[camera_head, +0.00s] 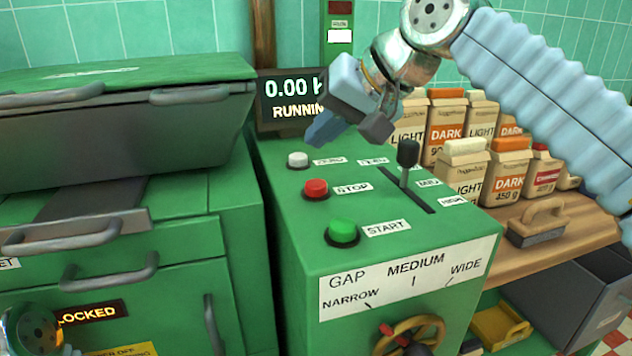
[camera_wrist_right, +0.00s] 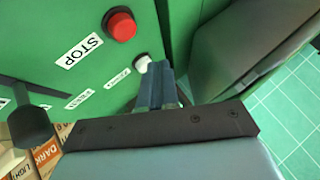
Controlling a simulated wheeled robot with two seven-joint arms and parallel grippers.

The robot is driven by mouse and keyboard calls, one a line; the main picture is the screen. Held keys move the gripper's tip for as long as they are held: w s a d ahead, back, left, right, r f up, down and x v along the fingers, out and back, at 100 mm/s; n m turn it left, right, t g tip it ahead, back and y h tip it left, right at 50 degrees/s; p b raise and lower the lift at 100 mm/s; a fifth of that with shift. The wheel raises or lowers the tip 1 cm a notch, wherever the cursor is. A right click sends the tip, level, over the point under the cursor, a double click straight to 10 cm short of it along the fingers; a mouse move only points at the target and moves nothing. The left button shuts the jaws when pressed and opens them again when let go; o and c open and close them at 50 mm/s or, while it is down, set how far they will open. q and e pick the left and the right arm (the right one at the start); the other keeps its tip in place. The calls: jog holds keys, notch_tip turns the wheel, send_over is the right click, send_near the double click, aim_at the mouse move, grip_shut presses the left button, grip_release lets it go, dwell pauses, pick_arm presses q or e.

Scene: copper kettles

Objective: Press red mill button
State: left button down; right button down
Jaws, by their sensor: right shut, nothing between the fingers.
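The red button (camera_head: 315,188) beside the STOP label sits on the sloped top of the green mill cabinet (camera_head: 290,265), between a white button (camera_head: 297,159) and a green START button (camera_head: 343,231). My right gripper (camera_head: 322,129) is shut and empty, above and behind the red button and apart from it. In the right wrist view the red button (camera_wrist_right: 121,25) shows at the top, and the closed fingers (camera_wrist_right: 158,82) appear close to the white button (camera_wrist_right: 142,64). I cannot tell whether they touch it. My left gripper is not in view; only part of my left arm shows.
A black lever (camera_head: 407,158) stands right of the buttons. A display (camera_head: 291,101) behind reads 0.00 and RUNNING. A handwheel (camera_head: 410,337) is on the front. Paper bags (camera_head: 446,124) and a brush (camera_head: 540,222) are at right. A green lidded machine (camera_head: 120,125) stands left.

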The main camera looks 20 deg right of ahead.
aim_at(322, 184)
jog(key=shift+f+b, duration=1.2)
jog(key=shift+f, duration=0.75)
jog(key=shift+f, duration=0.15)
dwell(0.4)
jog(key=shift+f, duration=0.25)
jog(key=shift+f+b, duration=0.55)
jog(key=shift+b, duration=0.1)
dwell(0.5)
jog(key=shift+r, duration=0.1)
jog(key=shift+r+p, duration=0.9)
jog(key=shift+p, duration=0.1)
